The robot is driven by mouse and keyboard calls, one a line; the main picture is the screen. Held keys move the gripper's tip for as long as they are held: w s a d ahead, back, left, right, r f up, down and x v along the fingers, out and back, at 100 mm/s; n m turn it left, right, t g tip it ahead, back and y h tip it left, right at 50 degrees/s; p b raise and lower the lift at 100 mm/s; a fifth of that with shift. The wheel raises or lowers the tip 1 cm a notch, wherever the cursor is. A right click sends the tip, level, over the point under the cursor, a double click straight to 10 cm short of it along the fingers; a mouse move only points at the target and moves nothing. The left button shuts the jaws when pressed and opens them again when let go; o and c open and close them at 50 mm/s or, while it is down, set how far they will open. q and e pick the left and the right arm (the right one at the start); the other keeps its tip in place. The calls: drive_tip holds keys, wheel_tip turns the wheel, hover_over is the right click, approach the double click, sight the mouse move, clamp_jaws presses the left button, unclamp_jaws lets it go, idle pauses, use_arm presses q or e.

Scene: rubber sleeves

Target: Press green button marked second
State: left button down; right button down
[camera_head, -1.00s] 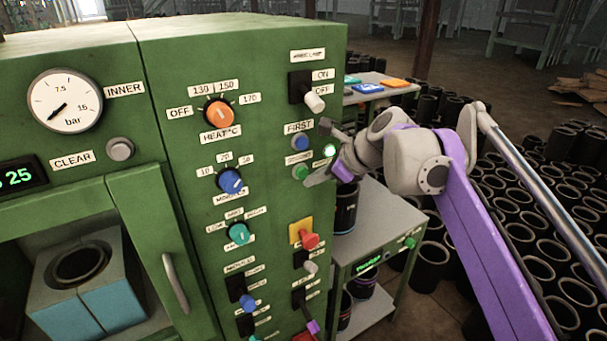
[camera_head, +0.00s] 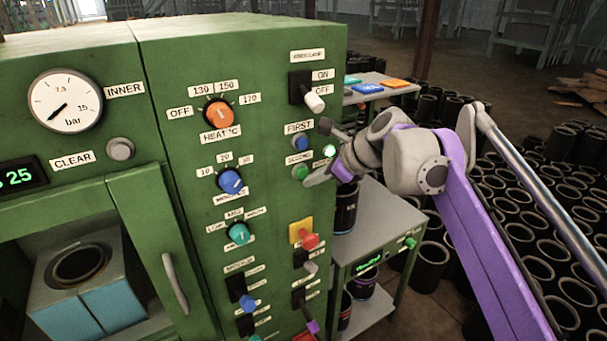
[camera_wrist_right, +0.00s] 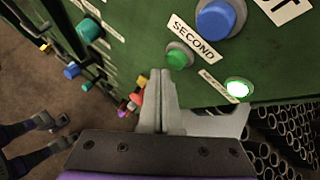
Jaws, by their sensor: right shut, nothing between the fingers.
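The green button (camera_head: 300,172) sits below the label SECOND on the right-hand panel of the green machine. In the right wrist view the green button (camera_wrist_right: 178,57) is just beyond my fingertips, beside the SECOND label. My right gripper (camera_head: 308,182) is just below and to the right of the button in the head view. In the right wrist view its fingers (camera_wrist_right: 162,75) are together and empty. I cannot tell whether the fingertips touch the button.
A blue button (camera_head: 301,142) under the label FIRST is above. A lit lamp (camera_head: 330,151) is close to my right wrist. A grey side table (camera_head: 385,222) and many black sleeves (camera_head: 545,250) stand to the right.

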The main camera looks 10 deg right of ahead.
drive_tip(key=shift+w+a, duration=0.15)
drive_tip(key=shift+w, duration=0.3)
drive_tip(key=shift+w+a, duration=0.1)
drive_tip(key=shift+w, duration=0.15)
idle(0.6)
drive_tip(key=shift+s, duration=0.1)
drive_tip(key=shift+s+d, duration=0.25)
drive_tip(key=shift+s, duration=0.4)
drive_tip(key=shift+s+d, duration=0.3)
drive_tip(key=shift+s, duration=0.5)
drive_tip(key=shift+s+d, duration=0.25)
drive_tip(key=shift+s, duration=0.5)
drive_tip(key=shift+s+d, duration=0.3)
drive_tip(key=shift+s, duration=0.5)
